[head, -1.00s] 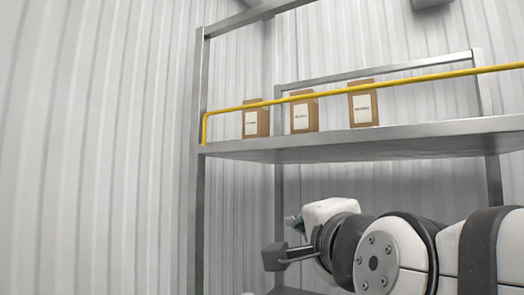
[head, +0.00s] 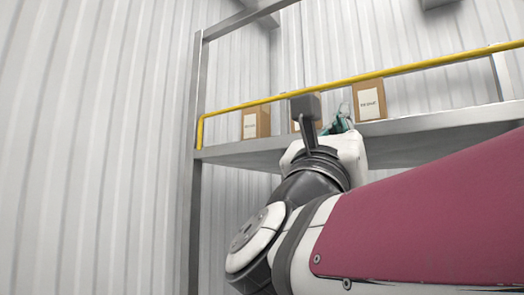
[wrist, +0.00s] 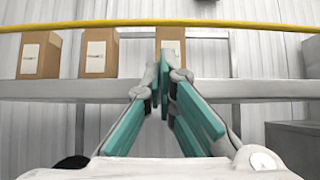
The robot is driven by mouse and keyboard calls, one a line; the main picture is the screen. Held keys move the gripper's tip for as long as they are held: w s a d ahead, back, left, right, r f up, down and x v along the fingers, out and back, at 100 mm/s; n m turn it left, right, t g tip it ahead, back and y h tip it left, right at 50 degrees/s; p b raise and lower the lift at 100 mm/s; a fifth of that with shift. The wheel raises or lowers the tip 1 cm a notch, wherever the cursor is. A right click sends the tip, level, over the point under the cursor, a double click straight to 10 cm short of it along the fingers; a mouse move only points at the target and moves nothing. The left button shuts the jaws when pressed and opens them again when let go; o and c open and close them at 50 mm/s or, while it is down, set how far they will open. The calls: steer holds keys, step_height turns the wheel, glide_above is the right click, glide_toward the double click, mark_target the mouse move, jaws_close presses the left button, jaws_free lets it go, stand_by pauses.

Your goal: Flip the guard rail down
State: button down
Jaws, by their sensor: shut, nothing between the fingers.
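The yellow guard rail (head: 420,67) stands raised along the front of the shelf, above its edge. In the wrist view the rail (wrist: 240,25) crosses the top of the picture. My gripper (head: 343,118) is at about shelf height, just below the rail in the picture. In the wrist view its teal fingers come together, tips at the middle (wrist: 164,80), with nothing held. The tips appear below the rail and apart from it; the exact depth gap is hard to tell.
The metal shelf (head: 235,150) holds cardboard boxes behind the rail: a left one (head: 256,123), a middle one mostly hidden by my arm, and a right one (head: 369,101). A grey post (head: 194,215) stands at the left. A grey block (wrist: 292,145) shows at lower right.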

mark_target(342, 83)
steer(key=p+x, duration=0.3)
steer(key=x, duration=0.7)
steer(key=shift+a+f+b, duration=0.1)
steer(key=shift+f+b, duration=0.05)
steer(key=shift+b, duration=1)
steer(key=shift+s+t+b, duration=0.15)
steer(key=shift+t+b, duration=0.15)
steer(key=shift+b, duration=0.15)
